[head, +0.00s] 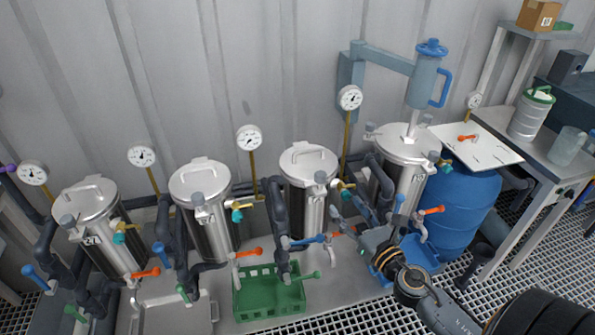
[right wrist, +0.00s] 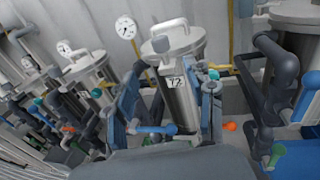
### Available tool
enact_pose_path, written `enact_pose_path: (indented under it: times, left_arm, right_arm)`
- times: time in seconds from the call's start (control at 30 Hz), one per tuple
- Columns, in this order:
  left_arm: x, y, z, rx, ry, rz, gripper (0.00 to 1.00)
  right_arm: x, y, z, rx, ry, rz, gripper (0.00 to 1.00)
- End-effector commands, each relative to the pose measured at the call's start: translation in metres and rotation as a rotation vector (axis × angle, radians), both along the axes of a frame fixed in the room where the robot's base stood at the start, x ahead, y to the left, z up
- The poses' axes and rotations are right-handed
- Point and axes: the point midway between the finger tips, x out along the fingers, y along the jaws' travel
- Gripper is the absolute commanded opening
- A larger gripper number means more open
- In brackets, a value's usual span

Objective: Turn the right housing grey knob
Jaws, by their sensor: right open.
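The right housing (head: 404,145) is a steel vessel at the right end of a row of several. A small grey knob (head: 433,156) sits on its upper front. My right gripper (head: 333,228) is open and empty, low in front of the third vessel (head: 305,165), left of and below the right housing's knob. In the right wrist view, the fingers of my right gripper (right wrist: 165,110) frame that third vessel (right wrist: 180,85), which carries a grey knob (right wrist: 160,43) and a label. The right housing (right wrist: 297,12) is cut off at the upper right there. My left gripper is not in view.
Dark pipes (head: 275,225) and coloured valve handles crowd the vessel fronts. A gauge (head: 350,98) stands behind the vessels.

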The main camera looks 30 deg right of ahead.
Motion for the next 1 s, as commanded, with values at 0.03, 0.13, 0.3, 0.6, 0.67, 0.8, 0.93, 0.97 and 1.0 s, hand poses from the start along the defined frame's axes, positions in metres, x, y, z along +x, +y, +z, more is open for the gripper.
enact_pose_path:
  times: [0.03, 0.13, 0.3, 0.6, 0.67, 0.8, 0.93, 0.97, 1.0]
  left_arm:
    - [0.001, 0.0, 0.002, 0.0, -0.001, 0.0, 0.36]
    - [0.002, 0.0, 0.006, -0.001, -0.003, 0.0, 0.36]
    - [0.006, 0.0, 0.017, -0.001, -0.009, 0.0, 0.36]
    - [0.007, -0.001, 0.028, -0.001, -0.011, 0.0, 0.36]
    - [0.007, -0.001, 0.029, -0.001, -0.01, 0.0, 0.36]
    - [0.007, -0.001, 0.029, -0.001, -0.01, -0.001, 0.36]
    - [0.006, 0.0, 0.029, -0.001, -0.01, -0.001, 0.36]
    - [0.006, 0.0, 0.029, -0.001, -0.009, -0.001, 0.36]
    - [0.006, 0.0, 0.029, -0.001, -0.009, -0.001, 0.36]
  right_arm:
    - [0.003, 0.0, 0.003, -0.01, -0.005, 0.002, 0.54]
    - [0.013, 0.0, 0.005, -0.009, -0.006, 0.002, 0.54]
    - [0.043, -0.002, 0.006, -0.006, -0.007, 0.0, 0.54]
    - [0.103, -0.004, 0.004, -0.002, -0.006, -0.001, 0.54]
    - [0.112, -0.004, 0.004, -0.003, -0.005, 0.0, 0.54]
    - [0.129, -0.005, 0.002, -0.003, -0.004, 0.0, 0.54]
    - [0.136, -0.005, 0.002, -0.003, -0.003, 0.001, 0.54]
    - [0.137, -0.005, 0.001, -0.003, -0.003, 0.001, 0.54]
    - [0.137, -0.005, 0.001, -0.003, -0.002, 0.001, 0.54]
